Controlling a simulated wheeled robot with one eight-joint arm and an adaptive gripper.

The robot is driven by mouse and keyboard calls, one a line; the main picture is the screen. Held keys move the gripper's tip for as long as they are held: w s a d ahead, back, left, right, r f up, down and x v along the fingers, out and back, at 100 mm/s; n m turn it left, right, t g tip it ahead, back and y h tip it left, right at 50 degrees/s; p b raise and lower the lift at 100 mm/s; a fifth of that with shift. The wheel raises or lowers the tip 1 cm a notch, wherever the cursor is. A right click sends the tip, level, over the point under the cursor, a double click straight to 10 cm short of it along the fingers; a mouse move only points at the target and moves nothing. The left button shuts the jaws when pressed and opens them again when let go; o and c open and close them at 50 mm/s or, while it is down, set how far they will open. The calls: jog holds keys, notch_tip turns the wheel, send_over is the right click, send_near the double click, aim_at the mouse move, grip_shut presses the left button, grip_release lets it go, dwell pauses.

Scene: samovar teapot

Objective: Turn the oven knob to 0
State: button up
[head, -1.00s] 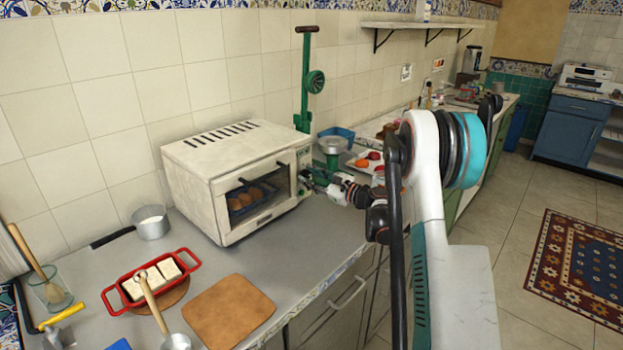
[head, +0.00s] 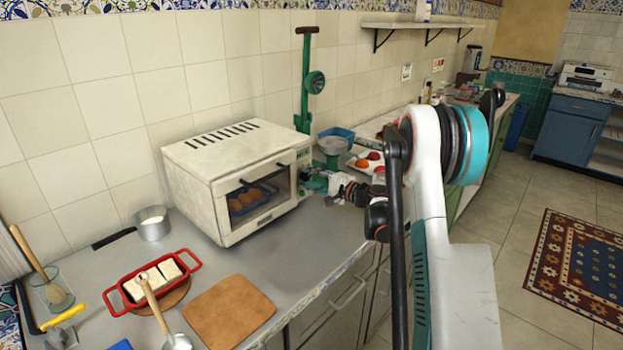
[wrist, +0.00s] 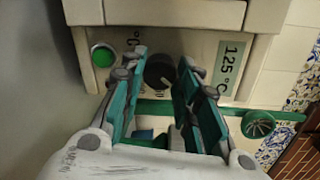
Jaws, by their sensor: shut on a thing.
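The white oven (head: 205,185) stands on the counter with its glass door shut and baked items on a tray inside. In the wrist view, its dark round knob (wrist: 160,72) sits on the front panel between a green button (wrist: 103,54) and a display (wrist: 229,68) reading 125 °C. My gripper (wrist: 163,62) has one teal finger on each side of the knob and is shut on it. The knob's pointer is hard to make out. In the head view, my gripper (head: 314,182) is at the right end of the oven's front, and the knob is hidden there.
A tray with red and orange items (head: 364,160) lies to the right. A red dish (head: 113,299) and a wooden board (head: 229,311) lie in front of the oven.

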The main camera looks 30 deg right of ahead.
jog(key=n, duration=0.3)
jog(key=shift+n+h, duration=0.5)
jog(key=shift+n, duration=1.5)
jog(key=shift+a, duration=0.1)
jog(key=o, duration=0.8)
jog(key=shift+s, duration=0.1)
jog(key=f+v, duration=0.1)
jog(key=v, duration=1.1)
jog(key=shift+r, duration=0.4)
